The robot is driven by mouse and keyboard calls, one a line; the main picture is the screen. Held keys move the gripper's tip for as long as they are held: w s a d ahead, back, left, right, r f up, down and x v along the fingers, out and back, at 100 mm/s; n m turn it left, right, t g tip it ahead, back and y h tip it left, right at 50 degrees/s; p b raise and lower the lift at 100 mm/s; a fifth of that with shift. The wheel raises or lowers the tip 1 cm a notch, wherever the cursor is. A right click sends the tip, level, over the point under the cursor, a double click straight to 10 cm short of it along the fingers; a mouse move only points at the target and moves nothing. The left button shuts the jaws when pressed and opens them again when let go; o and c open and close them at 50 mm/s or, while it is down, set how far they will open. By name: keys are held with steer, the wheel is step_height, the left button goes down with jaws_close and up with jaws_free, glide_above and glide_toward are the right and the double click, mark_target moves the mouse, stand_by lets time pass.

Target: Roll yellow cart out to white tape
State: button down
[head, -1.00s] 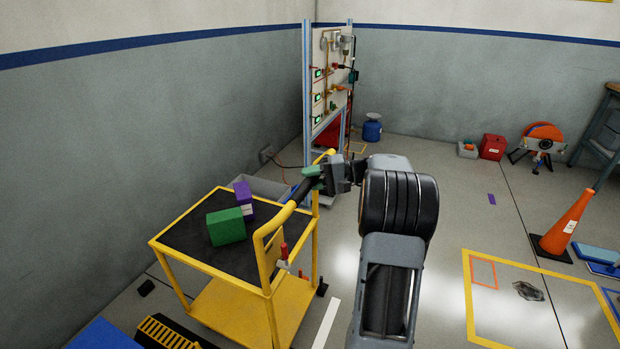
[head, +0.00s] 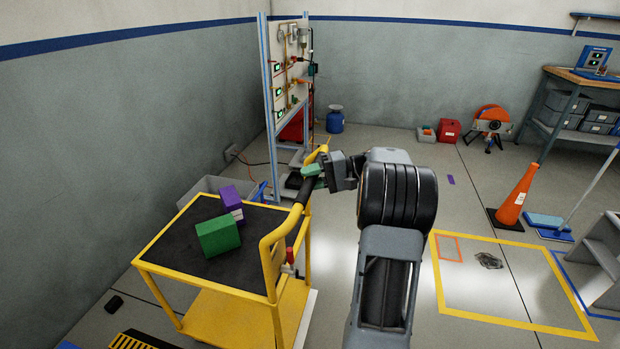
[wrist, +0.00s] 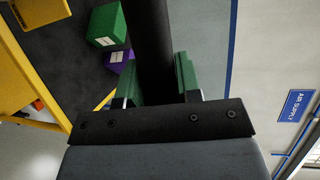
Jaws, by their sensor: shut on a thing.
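The yellow cart (head: 158,267) stands at the left in the head view, with a black top mat and a lower yellow shelf. A green box (head: 218,237) and a purple box (head: 231,198) sit on its top. My gripper (head: 313,173) is shut on the black grip of the cart's handle (head: 303,192). In the wrist view the dark handle bar (wrist: 155,45) runs between the green finger pads. The white tape (head: 307,322) lies on the floor just right of the cart's lower shelf, partly hidden by the cart.
A test panel stand (head: 290,90) and a grey bin (head: 200,187) are behind the cart. A black and yellow piece (head: 135,341) lies at its front left. A yellow floor outline (head: 500,322) and an orange cone (head: 515,197) are at right.

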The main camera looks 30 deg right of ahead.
steer(key=c, duration=0.8)
jaws_free()
steer(key=p+v, duration=0.3)
steer(key=v, duration=1.1)
steer(key=shift+a, duration=0.2)
